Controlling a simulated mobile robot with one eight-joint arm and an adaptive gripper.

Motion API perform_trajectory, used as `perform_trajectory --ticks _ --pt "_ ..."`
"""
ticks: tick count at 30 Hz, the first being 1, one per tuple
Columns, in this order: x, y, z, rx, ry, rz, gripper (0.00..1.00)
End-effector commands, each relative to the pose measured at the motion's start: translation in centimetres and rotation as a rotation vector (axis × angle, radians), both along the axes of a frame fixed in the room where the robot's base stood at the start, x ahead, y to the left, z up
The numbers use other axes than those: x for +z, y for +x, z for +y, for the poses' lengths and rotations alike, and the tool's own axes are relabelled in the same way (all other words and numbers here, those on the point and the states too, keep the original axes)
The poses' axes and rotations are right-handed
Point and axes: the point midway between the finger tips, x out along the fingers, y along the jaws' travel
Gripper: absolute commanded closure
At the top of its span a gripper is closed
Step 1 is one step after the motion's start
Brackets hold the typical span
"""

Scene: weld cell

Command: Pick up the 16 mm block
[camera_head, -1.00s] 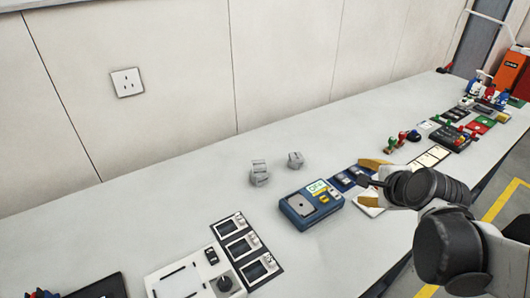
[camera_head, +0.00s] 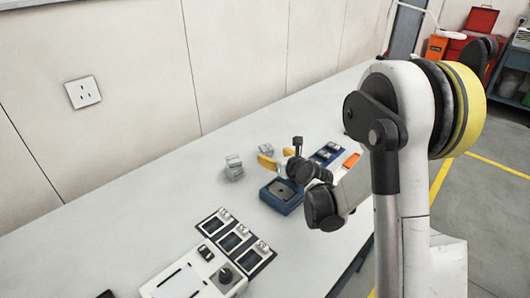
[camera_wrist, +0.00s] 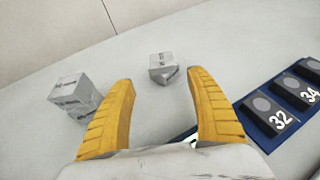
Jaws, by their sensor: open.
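Grey blocks with dark markings too small to read stand in two places on the bench, so I cannot tell which is the 16 mm block. The left grey piece (camera_head: 233,167) is taller and looks like stacked blocks; it also shows in the wrist view (camera_wrist: 75,97). The right small grey block (camera_head: 266,149) sits alone; in the wrist view (camera_wrist: 162,68) it lies beyond and between my fingertips. My gripper (camera_head: 277,158) has yellow fingers, open and empty, short of the small block. In the wrist view, the left piece is outside my left finger.
A blue device (camera_head: 281,196) sits below my gripper. A blue tray with numbered dark pieces, 32 and 34 (camera_wrist: 270,118), is right of my fingers. A panel of three modules (camera_head: 235,240) and a white box (camera_head: 195,278) lie nearer. The bench behind the blocks is clear.

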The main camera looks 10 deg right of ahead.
Motion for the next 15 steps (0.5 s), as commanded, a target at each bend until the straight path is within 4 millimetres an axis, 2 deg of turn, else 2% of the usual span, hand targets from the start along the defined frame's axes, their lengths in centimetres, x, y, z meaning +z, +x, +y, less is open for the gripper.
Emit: perform_trajectory --ticks 9,15 --pt "-1.6 4.3 0.3 0.002 -0.002 0.001 0.34" --pt "-1.7 5.3 0.5 0.001 -0.002 0.0 0.34"
